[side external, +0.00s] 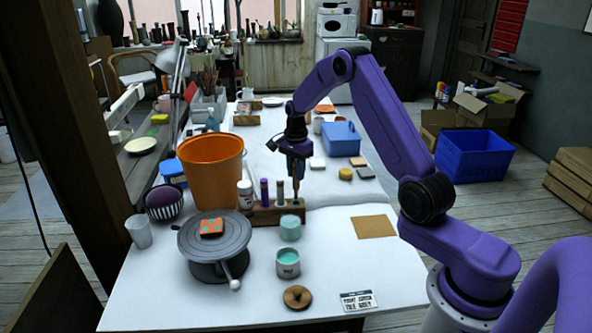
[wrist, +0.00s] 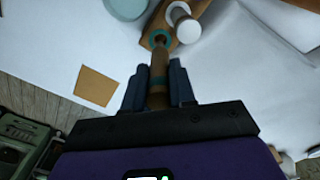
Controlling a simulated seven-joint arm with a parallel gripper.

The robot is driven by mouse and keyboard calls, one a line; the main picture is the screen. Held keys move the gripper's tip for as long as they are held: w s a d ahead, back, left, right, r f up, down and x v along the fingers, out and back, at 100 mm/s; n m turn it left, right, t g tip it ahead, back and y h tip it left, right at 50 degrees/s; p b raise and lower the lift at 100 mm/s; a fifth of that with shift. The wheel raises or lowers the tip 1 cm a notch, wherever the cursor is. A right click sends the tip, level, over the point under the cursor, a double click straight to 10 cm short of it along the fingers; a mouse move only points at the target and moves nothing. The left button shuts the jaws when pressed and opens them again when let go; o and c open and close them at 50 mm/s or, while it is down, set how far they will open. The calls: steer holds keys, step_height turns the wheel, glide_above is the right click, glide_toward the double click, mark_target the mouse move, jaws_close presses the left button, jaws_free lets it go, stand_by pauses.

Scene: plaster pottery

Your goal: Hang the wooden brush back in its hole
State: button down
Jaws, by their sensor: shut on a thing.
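My gripper (side external: 297,157) points down over the right end of the wooden holder block (side external: 264,215) and is shut on the wooden brush (side external: 297,185). In the wrist view the brush (wrist: 158,92) runs out between the fingers of my gripper (wrist: 158,75) towards a teal-ringed hole (wrist: 160,37) in the holder block (wrist: 205,7). The brush's lower end overlaps the ring there; I cannot tell whether it is inside the hole or just above. In the side view the brush looks near upright. Two slim tools, one purple (side external: 264,191) and one greyish (side external: 280,191), stand in the block.
Teal cups (side external: 288,262) and a turntable (side external: 214,237) are in front. A blue box (side external: 341,139) stands behind right. The table is clear around the tan square (side external: 373,226).

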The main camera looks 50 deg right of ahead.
mark_target(296, 190)
steer(key=shift+f, duration=0.1)
steer(key=shift+f, duration=2.15)
steer(key=shift+f, duration=0.55)
steer(key=c, duration=0.8)
jaws_free()
steer(key=shift+c, duration=0.2)
